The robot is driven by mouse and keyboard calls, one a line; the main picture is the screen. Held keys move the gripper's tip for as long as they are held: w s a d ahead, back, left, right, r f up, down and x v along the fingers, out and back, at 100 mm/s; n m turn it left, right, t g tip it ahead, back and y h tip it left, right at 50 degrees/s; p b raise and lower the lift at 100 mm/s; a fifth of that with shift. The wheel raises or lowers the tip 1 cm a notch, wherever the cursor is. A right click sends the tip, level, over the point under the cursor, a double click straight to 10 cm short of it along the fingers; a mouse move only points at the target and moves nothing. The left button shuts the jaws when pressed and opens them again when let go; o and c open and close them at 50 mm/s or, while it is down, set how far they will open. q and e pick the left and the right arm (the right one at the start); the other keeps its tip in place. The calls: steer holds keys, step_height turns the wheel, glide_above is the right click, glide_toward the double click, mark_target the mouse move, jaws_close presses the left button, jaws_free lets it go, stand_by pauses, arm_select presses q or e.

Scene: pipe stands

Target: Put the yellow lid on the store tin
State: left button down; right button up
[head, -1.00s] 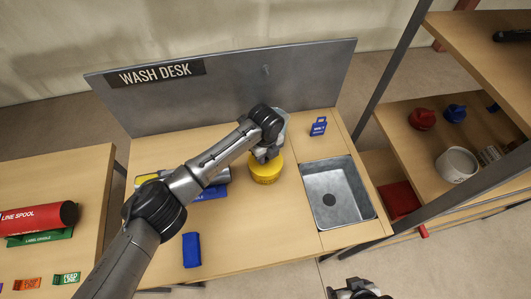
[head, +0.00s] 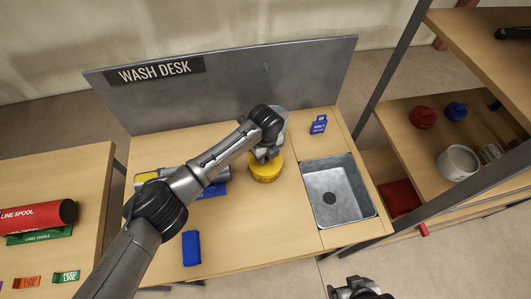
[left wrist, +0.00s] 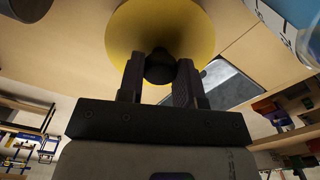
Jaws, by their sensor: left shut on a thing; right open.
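The yellow lid (head: 265,172) is a round yellow piece on or just above the wash desk, left of the sink. My left gripper (head: 265,154) is over it. In the left wrist view the fingers (left wrist: 160,80) are shut on the lid's black knob (left wrist: 160,68), with the yellow disc (left wrist: 160,22) beyond. I cannot tell whether the lid touches the desk. An open whitish round container (head: 457,164) stands on the right shelf; I cannot tell whether it is the store tin. My right gripper (head: 358,289) is open and empty at the bottom edge.
A metal sink (head: 338,195) is set in the right of the desk. A grey cylinder with a yellow end (head: 148,178) lies behind my left arm. A blue block (head: 191,248) and a blue tag (head: 318,125) are on the desk. The front middle of the desk is clear.

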arm_select(q)
steer(key=c, duration=0.7)
jaws_free()
steer(key=shift+r, duration=6.9)
